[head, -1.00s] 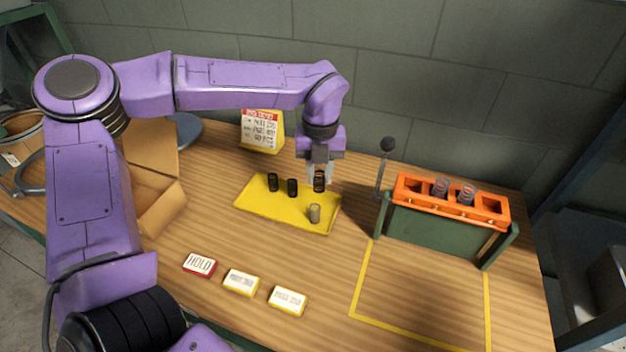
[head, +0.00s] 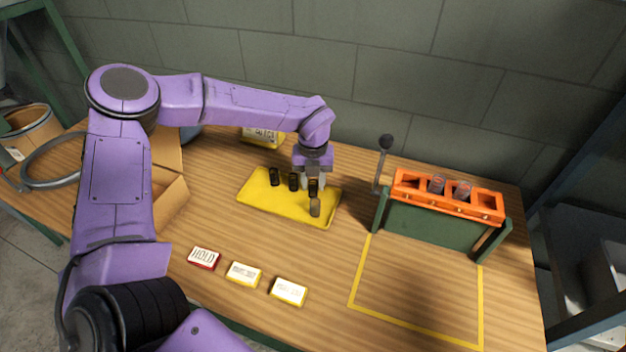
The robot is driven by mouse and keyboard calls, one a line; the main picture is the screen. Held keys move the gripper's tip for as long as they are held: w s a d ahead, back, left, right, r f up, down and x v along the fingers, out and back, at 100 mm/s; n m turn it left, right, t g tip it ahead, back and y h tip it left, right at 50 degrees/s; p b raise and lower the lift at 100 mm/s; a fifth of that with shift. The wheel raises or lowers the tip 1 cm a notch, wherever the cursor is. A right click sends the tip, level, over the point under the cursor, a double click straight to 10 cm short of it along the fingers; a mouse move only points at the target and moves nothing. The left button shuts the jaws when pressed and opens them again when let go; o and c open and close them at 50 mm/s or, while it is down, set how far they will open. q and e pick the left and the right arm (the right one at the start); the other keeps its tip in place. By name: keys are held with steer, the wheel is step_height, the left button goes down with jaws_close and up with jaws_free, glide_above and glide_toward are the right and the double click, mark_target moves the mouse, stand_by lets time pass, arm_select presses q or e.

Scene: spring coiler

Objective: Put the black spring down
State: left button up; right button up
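My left gripper (head: 313,184) points down over the yellow tray (head: 255,206). Its fingers are at the sides of a black spring (head: 313,189) and look shut on it. This spring stands upright at the right end of a row with two other black springs, one in the middle (head: 294,183) and one at the left (head: 274,177). It is at or very near the tray surface; I cannot tell if it touches. A greyish spring (head: 315,208) stands on the tray just in front. My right gripper is not in view.
An orange rack (head: 410,186) on a green stand holds two clear-grey springs at the right, with a black-knobbed lever (head: 386,142) beside it. A HOLD block (head: 204,258) and two yellow-edged blocks lie in front. A cardboard box (head: 170,192) stands at left. The yellow-taped area is clear.

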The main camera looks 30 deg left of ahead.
mark_target(313, 182)
arm_select(q)
steer(key=shift+o, duration=0.9)
steer(key=shift+r, duration=0.4)
step_height(313, 182, up, 12)
steer(key=b, duration=0.1)
steer(key=shift+f, duration=0.2)
